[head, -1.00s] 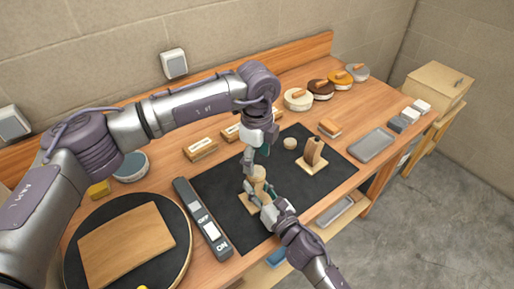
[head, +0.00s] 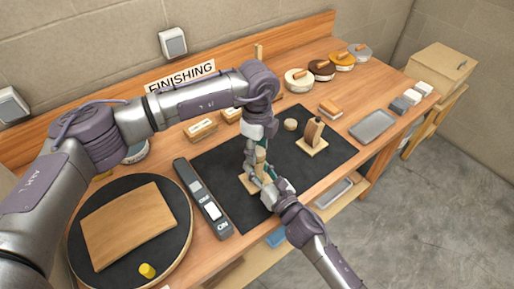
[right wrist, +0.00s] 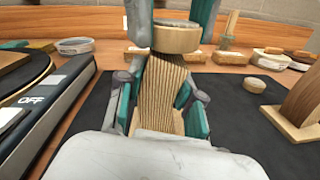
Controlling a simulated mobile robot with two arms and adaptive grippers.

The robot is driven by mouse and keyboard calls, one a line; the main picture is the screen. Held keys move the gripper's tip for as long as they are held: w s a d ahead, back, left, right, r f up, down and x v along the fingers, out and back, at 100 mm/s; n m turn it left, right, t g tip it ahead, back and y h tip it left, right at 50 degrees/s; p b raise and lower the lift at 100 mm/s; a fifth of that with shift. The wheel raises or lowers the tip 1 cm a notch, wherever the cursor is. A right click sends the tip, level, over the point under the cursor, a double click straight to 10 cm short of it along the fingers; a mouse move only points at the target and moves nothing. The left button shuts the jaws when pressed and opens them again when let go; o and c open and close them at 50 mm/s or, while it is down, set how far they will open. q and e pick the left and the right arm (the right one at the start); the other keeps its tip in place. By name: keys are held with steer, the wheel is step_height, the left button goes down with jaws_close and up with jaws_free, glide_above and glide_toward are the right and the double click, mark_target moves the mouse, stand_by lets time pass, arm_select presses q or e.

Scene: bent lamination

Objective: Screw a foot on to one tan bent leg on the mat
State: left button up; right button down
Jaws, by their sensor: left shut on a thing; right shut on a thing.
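A tan bent leg (right wrist: 163,88) with striped layers stands upright on a square wooden base (head: 250,187) on the black mat (head: 222,165). My right gripper (right wrist: 160,105) is shut on this leg, one finger on each side. A round wooden foot (right wrist: 177,38) sits at the top of the leg; I see no clear gap between them. My left gripper (right wrist: 172,18) comes from above and is shut on the foot. A second bent leg (head: 312,132) stands on its own base to the right, and a second round foot (head: 290,124) lies near it on the mat.
A switch box (head: 203,198) lies left of the mat. Further left, a black disc (head: 183,225) carries a wooden sheet (head: 128,222) and a yellow knob (head: 147,270).

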arm_select(q)
steer(key=shift+c, duration=0.8)
arm_select(e)
steer(key=shift+f, duration=0.15)
arm_select(q)
steer(key=m, duration=1.4)
steer(key=shift+m, duration=0.3)
steer(key=m, duration=2)
steer(key=shift+f+m, duration=0.1)
steer(key=shift+m, duration=0.3)
steer(key=m, duration=0.5)
steer(key=o, duration=1.4)
steer(key=shift+c, duration=0.2)
